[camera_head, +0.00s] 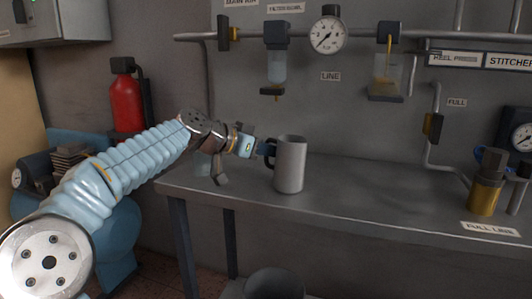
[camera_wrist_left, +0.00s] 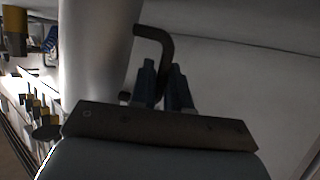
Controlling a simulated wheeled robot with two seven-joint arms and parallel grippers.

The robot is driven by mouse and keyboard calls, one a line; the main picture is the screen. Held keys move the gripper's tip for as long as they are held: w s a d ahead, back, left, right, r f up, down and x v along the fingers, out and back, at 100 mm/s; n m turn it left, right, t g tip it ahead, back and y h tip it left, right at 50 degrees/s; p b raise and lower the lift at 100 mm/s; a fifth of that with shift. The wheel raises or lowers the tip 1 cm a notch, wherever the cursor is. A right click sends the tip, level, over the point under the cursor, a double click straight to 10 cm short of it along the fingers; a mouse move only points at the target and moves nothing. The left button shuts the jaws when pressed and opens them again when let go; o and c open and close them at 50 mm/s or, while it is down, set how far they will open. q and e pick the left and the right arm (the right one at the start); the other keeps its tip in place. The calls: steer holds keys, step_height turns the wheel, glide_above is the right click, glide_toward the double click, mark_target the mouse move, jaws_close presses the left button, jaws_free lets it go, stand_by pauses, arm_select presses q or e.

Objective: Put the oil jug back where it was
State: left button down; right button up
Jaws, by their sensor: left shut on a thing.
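The oil jug (camera_head: 290,166) is a grey metal cylinder, upright at the left part of the steel bench (camera_head: 355,196). I cannot tell whether its base touches the bench or hangs just above it. My left gripper (camera_head: 266,150) comes in from the left and is shut on the jug's handle. In the left wrist view the jug's pale side (camera_wrist_left: 95,55) stands left of the dark bent handle (camera_wrist_left: 160,38), and the left gripper's fingers (camera_wrist_left: 163,85) close around the handle's lower part. My right gripper is not in view.
A pressure gauge (camera_head: 328,35), a clear filter bowl (camera_head: 277,68) and an oil-filled bowl (camera_head: 387,72) hang on the wall above the bench. A brass fitting (camera_head: 486,192) stands at the right. The middle of the bench is clear. A dark bucket (camera_head: 275,283) is below.

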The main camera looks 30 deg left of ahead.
arm_select(q)
steer(key=shift+f, duration=0.35)
steer(key=c, duration=1.1)
jaws_free()
steer(key=shift+d, duration=0.1)
steer(key=v, duration=1.2)
steer(key=shift+b, duration=0.45)
